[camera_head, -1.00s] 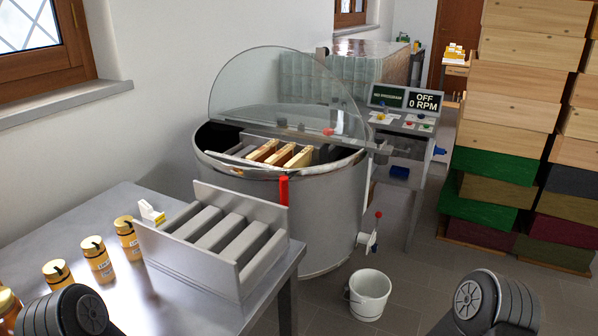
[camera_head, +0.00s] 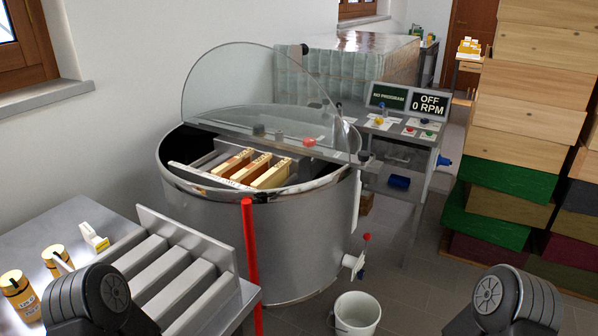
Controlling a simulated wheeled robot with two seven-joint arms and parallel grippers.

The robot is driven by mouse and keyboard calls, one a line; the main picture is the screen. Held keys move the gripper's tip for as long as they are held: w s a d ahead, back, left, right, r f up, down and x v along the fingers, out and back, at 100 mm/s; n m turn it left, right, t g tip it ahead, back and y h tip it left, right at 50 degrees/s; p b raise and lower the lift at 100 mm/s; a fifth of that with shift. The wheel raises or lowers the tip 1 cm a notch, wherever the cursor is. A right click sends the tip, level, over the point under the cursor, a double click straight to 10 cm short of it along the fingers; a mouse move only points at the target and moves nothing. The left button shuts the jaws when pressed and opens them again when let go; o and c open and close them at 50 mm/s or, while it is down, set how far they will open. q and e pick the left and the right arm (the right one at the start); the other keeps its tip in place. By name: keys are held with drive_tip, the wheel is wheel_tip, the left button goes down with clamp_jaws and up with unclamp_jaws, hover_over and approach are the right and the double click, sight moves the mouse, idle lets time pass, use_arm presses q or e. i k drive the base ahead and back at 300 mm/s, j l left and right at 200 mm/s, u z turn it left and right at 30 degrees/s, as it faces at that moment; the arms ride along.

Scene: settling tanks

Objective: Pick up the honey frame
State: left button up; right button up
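Several honey frames (camera_head: 254,168) with wooden tops sit side by side inside the round steel extractor drum (camera_head: 262,235). Its clear half lid (camera_head: 265,95) stands raised at the back. A grey slotted rack (camera_head: 175,275) stands on the steel table at the front left, and its slots look empty. Dark rounded parts of my two arms show at the bottom left and bottom right edges. The fingers of both grippers are out of view.
A red upright bar (camera_head: 250,260) stands between rack and drum. A white bucket (camera_head: 356,316) is on the floor below the drum's tap. Tall stacks of hive boxes (camera_head: 530,80) fill the right. A control panel (camera_head: 408,100) reads OFF, 0 RPM. Jars (camera_head: 17,293) stand on the table.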

sight(275, 176)
drive_tip(key=i+l, duration=1.1)
drive_tip(key=k+l+z, duration=0.05)
